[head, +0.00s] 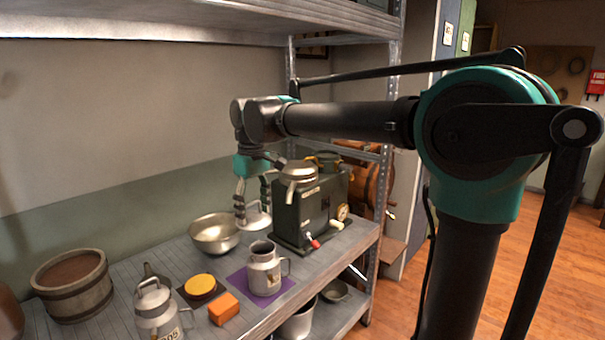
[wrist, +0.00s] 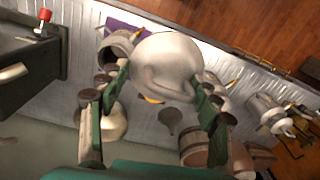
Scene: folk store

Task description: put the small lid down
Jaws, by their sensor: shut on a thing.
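My gripper (head: 254,203) is shut on the small lid (head: 257,218), a pale grey metal lid with a handle, held above the shelf. In the wrist view the lid (wrist: 168,58) shows large between the fingers of my gripper (wrist: 160,88). Below it in the head view, a grey metal can (head: 264,272) with an open top stands upright on a purple mat (head: 288,287). The can (wrist: 115,50) also shows in the wrist view, left of the lid. A gap separates the lid and the can in the head view.
A metal bowl (head: 214,233) is left of the lid, a dark green machine (head: 312,212) right. Nearer are a yellow disc (head: 200,285), an orange block (head: 224,308), a lidded can (head: 158,308) and a wooden tub (head: 72,287). Bare slats (head: 125,268) show between the tub and bowl.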

